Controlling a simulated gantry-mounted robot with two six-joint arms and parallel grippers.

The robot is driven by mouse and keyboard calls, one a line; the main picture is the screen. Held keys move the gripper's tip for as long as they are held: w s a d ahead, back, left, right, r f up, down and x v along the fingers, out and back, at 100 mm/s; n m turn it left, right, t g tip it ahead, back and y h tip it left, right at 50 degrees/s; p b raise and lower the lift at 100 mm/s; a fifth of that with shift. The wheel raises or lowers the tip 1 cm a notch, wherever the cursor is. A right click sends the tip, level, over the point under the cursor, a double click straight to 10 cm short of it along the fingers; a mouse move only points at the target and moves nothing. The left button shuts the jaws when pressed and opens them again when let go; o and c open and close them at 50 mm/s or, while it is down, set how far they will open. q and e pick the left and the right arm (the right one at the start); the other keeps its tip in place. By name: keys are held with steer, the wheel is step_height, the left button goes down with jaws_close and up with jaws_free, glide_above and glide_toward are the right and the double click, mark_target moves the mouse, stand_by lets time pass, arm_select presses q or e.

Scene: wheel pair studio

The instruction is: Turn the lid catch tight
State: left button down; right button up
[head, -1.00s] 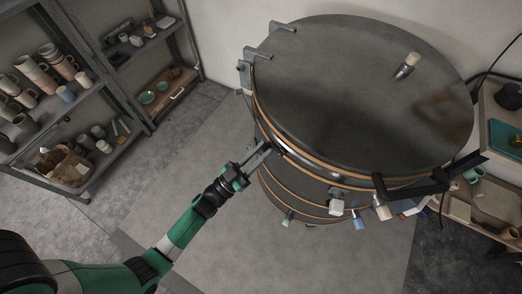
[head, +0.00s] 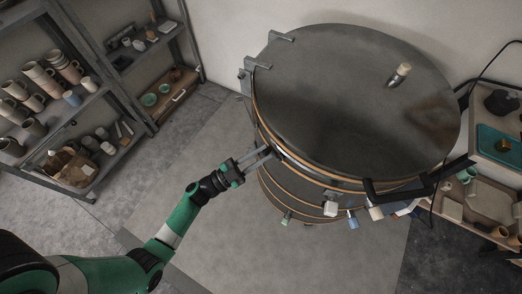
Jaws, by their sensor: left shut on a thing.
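A round kiln with a dark flat lid (head: 340,100) stands in the middle of the head view. The lid lies on the kiln body, with copper-coloured bands around the rim. My left gripper (head: 266,155) reaches in from the lower left to the near left side of the rim. Its two long fingers are shut on the lid catch, which is small and mostly hidden by the fingertips, so how it is turned cannot be told. My right gripper is not in view.
A black lid handle (head: 402,195) sticks out at the front right of the kiln. A shelf with mugs (head: 40,75) stands at the left. A bench with a teal tray (head: 497,142) stands at the right. The floor in front is clear.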

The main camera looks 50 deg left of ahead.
arm_select(q)
steer(key=m+p, duration=0.1)
steer(key=m, duration=0.1)
steer(key=r+m+g+h+p, duration=0.1)
steer(key=m+p, duration=0.1)
steer(key=d+r+m+g+p, duration=0.1)
steer(key=m+p, duration=0.1)
steer(key=shift+r+m+h, duration=0.2)
steer(key=shift+m+h, duration=0.1)
steer(key=shift+m, duration=0.1)
steer(key=shift+d+r+m+g+p, duration=0.2)
steer(key=shift+m+g+p, duration=0.1)
steer(key=shift+m+p, duration=0.25)
steer(key=shift+d+r+m+g+p, duration=0.1)
steer(key=shift+d+m+g+p, duration=0.15)
steer(key=shift+m+p, duration=0.3)
steer(key=shift+d+m+g+p, duration=0.2)
steer(key=shift+m+p, duration=0.15)
steer(key=shift+m, duration=0.2)
steer(key=shift+d+m+g+p, duration=0.15)
steer(key=shift+m+p, duration=0.2)
steer(key=shift+m, duration=0.2)
steer(key=shift+f, duration=0.1)
steer(key=c, duration=0.8)
jaws_free()
steer(key=shift+o, duration=0.2)
steer(key=shift+f, duration=0.1)
